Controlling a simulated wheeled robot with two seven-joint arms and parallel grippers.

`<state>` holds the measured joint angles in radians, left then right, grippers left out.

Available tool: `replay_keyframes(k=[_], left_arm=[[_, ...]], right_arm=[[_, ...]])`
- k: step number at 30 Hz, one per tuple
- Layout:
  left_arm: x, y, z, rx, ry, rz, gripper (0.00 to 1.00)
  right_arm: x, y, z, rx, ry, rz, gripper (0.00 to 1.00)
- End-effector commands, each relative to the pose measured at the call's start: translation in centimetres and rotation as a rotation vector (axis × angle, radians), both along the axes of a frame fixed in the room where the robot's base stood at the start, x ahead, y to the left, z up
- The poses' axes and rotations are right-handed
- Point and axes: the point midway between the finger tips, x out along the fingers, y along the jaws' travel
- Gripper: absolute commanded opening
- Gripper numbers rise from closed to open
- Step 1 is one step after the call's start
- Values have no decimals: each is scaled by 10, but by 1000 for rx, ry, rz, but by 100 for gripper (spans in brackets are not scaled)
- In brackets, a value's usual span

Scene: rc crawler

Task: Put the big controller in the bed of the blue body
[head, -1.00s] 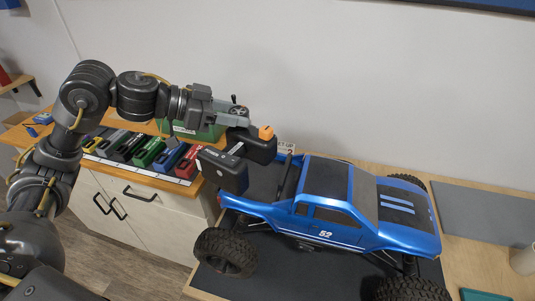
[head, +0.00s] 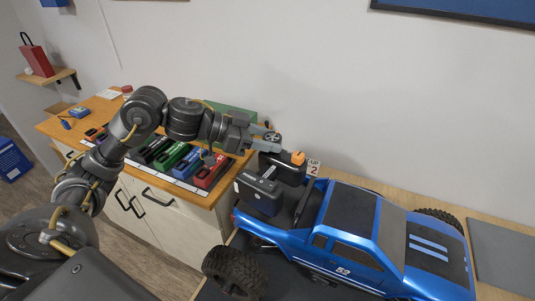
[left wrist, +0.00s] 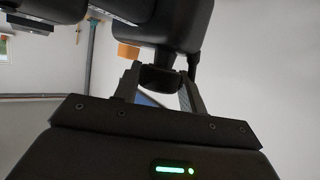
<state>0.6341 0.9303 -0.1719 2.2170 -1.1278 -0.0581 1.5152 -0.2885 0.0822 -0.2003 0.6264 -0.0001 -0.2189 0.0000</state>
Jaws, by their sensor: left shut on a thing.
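The big controller (head: 258,194) is black, with a block-like base, an orange knob and a small wheel. My left gripper (head: 263,144) is shut on it and holds it at the rear of the blue body (head: 340,240). The controller overlaps the bed (head: 307,202) in the head view; I cannot tell if it touches the bed. In the left wrist view the fingers (left wrist: 158,88) close on a narrow dark part of the controller (left wrist: 165,22). The blue body sits on big black tyres. My right gripper is not in view.
Behind the truck's left side stands a wooden-topped cabinet (head: 90,107) with several coloured packs, including a red one (head: 212,172), and a green box (head: 230,113). A "2" sign (head: 313,168) stands behind the bed. A grey mat (head: 503,255) lies at right.

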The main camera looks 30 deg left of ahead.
Motion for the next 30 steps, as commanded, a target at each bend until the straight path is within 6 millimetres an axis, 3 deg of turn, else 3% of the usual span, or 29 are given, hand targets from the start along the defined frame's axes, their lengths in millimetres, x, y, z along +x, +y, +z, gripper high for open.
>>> replay_keyframes(k=[9,17,18,22,30], left_arm=[[0,-1,-38,-2,2,-2,0],[0,-1,-43,4,1,-4,0],[-1,-1,-44,6,3,-4,46],[-1,-1,-43,4,2,-4,63],[0,0,-42,2,1,-2,63]], right_arm=[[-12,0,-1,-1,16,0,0],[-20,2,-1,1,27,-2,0],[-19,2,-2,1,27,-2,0],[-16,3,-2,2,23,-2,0],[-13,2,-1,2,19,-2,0]])
